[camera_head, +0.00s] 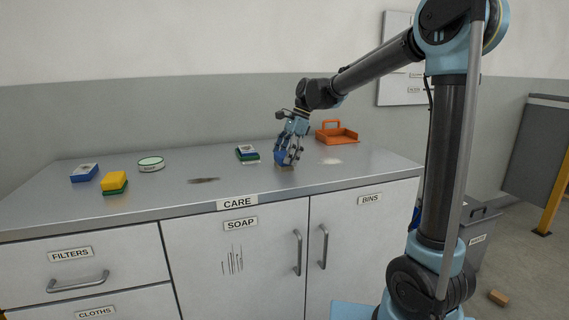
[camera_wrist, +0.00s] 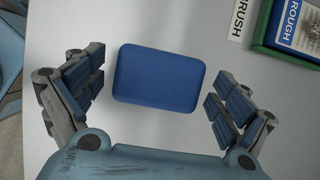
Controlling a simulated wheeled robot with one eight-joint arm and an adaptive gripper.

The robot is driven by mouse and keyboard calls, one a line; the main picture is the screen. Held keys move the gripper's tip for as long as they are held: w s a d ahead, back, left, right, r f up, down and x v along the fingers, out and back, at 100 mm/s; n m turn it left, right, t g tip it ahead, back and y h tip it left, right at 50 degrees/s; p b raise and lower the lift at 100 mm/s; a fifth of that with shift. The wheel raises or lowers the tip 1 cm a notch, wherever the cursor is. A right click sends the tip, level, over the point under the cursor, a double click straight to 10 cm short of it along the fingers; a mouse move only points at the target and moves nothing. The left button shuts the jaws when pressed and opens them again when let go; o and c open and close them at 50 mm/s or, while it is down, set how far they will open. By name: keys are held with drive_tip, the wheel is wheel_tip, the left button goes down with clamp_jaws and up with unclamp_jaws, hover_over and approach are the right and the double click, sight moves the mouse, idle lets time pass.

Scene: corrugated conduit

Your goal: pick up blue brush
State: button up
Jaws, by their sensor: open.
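The blue brush (camera_wrist: 157,79) shows in the wrist view as a rounded blue block, seen from above, on the grey counter. In the head view the brush (camera_head: 281,158) sits on the counter below my gripper, with a tan underside showing, partly covered by the fingers. My gripper (camera_head: 290,153) points down over it. In the wrist view my gripper (camera_wrist: 158,92) is open, with one finger on each side of the brush. A gap shows between the brush and each finger.
A green and blue box (camera_head: 247,153) with a picture label stands left of the brush. Farther left are a round tin (camera_head: 151,164), a yellow and green sponge (camera_head: 114,182) and a blue box (camera_head: 85,172). An orange tray (camera_head: 337,135) stands behind right.

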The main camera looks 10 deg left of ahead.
sight(284, 153)
drive_tip(key=shift+s+a+f, duration=0.1)
drive_tip(key=shift+f, duration=0.25)
drive_tip(key=c, duration=1.2)
drive_tip(key=shift+r, duration=0.1)
wheel_tip(284, 153, up, 10)
drive_tip(key=shift+f, duration=0.1)
